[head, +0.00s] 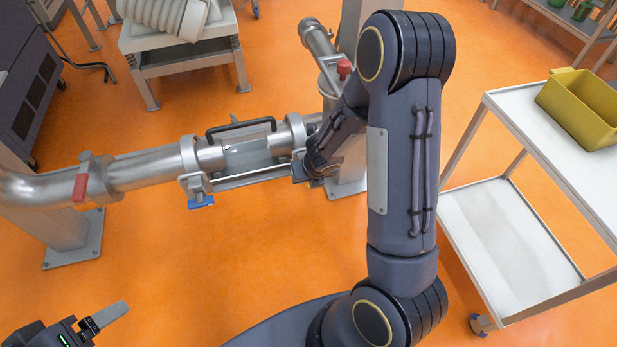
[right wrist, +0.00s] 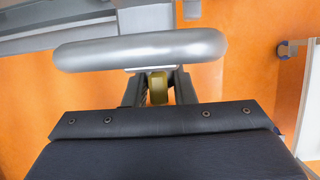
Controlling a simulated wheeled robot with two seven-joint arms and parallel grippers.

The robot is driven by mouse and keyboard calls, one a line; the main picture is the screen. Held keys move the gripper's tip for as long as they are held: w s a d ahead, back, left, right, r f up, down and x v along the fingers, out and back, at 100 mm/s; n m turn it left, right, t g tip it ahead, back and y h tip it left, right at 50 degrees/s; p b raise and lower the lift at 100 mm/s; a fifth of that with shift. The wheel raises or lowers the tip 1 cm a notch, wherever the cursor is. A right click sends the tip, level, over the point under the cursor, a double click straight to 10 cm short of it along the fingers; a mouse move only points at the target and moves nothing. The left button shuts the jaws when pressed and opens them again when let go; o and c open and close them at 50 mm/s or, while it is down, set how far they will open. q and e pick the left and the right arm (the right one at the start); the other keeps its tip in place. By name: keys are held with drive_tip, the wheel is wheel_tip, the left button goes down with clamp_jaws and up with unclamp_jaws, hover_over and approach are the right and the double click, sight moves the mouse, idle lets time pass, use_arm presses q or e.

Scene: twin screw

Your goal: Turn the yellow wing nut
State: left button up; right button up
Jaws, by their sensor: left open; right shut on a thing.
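The yellow wing nut (right wrist: 157,88) shows in the right wrist view between the two dark fingers of my right gripper (right wrist: 161,84), which is shut on it. A rounded grey metal part (right wrist: 140,49) lies just beyond the fingertips and hides what is behind it. A blue wing nut (head: 202,201) hangs under the left clamp. My left gripper (head: 98,320) is open and empty at the lower left, away from the pipe.
The middle section has a dark handle (head: 240,127) on top. A white cart (head: 510,101) with a yellow bin (head: 580,109) stands right. Orange floor in front is clear.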

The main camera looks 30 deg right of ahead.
drive_tip(key=shift+y, duration=0.7)
drive_tip(key=m+t+y, duration=0.1)
drive_tip(key=y, duration=0.2)
drive_tip(key=shift+d, duration=0.1)
drive_tip(key=shift+f+m+t+y+b, duration=0.1)
drive_tip(key=shift+m+t+y+b, duration=0.25)
drive_tip(key=shift+y, duration=0.65)
drive_tip(key=shift+t+y+b, duration=0.35)
drive_tip(key=shift+y+b, duration=0.05)
drive_tip(key=shift+y, duration=0.4)
drive_tip(key=o, duration=0.7)
drive_tip(key=shift+o, duration=0.2)
